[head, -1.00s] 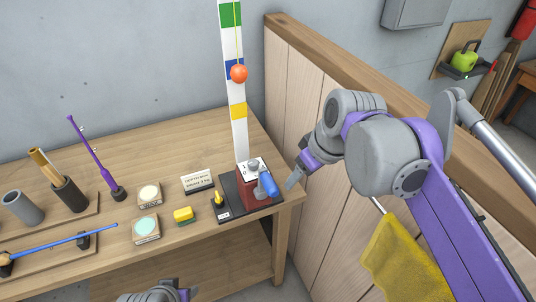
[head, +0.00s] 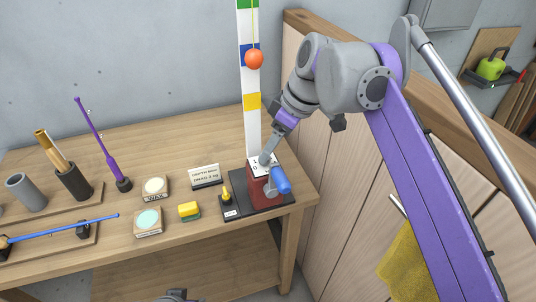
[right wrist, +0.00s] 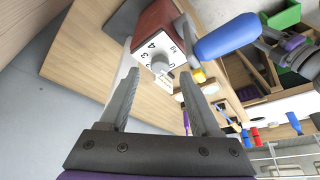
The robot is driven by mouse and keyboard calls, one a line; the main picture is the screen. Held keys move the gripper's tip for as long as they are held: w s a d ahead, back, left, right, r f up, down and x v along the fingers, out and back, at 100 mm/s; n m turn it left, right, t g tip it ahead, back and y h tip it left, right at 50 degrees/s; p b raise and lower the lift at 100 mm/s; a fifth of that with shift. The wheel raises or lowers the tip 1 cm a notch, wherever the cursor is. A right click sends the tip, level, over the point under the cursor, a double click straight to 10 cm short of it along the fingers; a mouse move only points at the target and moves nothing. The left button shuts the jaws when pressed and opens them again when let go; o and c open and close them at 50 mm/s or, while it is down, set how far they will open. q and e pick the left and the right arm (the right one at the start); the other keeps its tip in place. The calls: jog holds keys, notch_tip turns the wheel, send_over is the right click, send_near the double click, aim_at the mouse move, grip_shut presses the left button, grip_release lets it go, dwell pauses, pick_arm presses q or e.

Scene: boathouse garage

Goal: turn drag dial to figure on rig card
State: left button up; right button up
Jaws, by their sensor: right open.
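The drag dial is a grey round knob on a white face with black figures and "kg"; it shows in the right wrist view (right wrist: 160,64). It sits on top of a dark red box (head: 257,190) with a blue crank handle (head: 281,180). My right gripper (head: 264,158) is at the dial from above, hiding most of it in the head view. In the right wrist view its open fingers (right wrist: 158,80) point at the knob, one to each side; contact cannot be told. The rig card (head: 206,176) stands left of the box, its small print seeming to read drag 3 kg.
A tall colour-banded board (head: 251,125) with an orange ball (head: 254,59) rises behind the box. A wooden partition (head: 330,180) is close on the right.

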jog(key=shift+x, duration=1.5)
jog(key=shift+c, duration=0.3)
grip_shut()
